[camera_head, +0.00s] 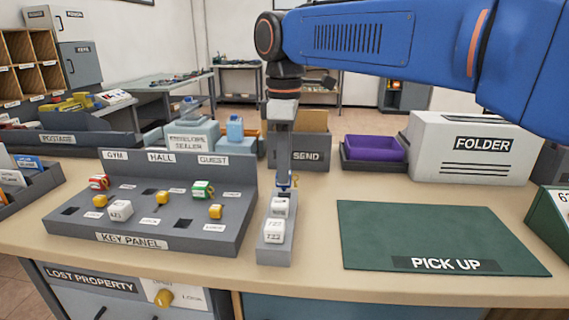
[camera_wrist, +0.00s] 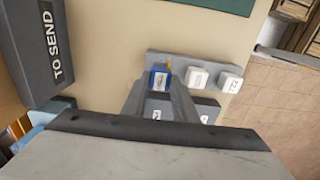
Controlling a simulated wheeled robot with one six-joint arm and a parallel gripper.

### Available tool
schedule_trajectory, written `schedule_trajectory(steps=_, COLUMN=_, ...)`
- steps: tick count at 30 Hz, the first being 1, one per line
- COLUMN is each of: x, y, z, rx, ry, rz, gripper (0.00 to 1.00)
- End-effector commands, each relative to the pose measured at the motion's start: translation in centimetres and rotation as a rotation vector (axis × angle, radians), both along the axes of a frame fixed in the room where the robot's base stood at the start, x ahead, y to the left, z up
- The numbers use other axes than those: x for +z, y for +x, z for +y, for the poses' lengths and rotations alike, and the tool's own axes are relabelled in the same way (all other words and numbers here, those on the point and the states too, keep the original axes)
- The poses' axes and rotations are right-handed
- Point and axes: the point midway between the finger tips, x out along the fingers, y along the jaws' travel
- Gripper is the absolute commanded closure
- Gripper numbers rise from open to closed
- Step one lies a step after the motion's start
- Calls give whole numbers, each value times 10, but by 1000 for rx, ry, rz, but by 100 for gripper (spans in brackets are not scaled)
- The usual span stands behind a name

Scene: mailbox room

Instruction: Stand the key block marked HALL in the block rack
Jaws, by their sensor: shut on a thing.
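The grey block rack (camera_head: 275,255) stands on the counter to the right of the key panel. Two white blocks sit in it, a nearer one (camera_head: 274,230) and one behind it (camera_head: 279,207). My gripper (camera_head: 285,182) points down at the rack's far end, shut on a blue block (camera_wrist: 160,78) with a white label face too small to read. In the wrist view the blue block is in line with the two white blocks on the rack (camera_wrist: 212,58). I cannot tell whether it is seated or just above the rack. My fingers mostly hide it in the head view.
The key panel (camera_head: 150,240) has GYM, HALL and GUEST signs, coloured blocks and dark empty sockets. A green PICK UP mat (camera_head: 430,230) lies to the right. A grey SEND bin (camera_head: 310,145), purple tray (camera_head: 374,148) and FOLDER machine (camera_head: 470,160) stand behind.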

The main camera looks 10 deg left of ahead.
Motion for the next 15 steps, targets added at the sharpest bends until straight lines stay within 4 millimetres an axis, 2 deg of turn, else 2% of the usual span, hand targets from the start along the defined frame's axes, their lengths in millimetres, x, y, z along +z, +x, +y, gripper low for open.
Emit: schedule_trajectory(steps=15, x=-4, y=0, z=0, rx=0, ry=0, rz=0, gripper=96)
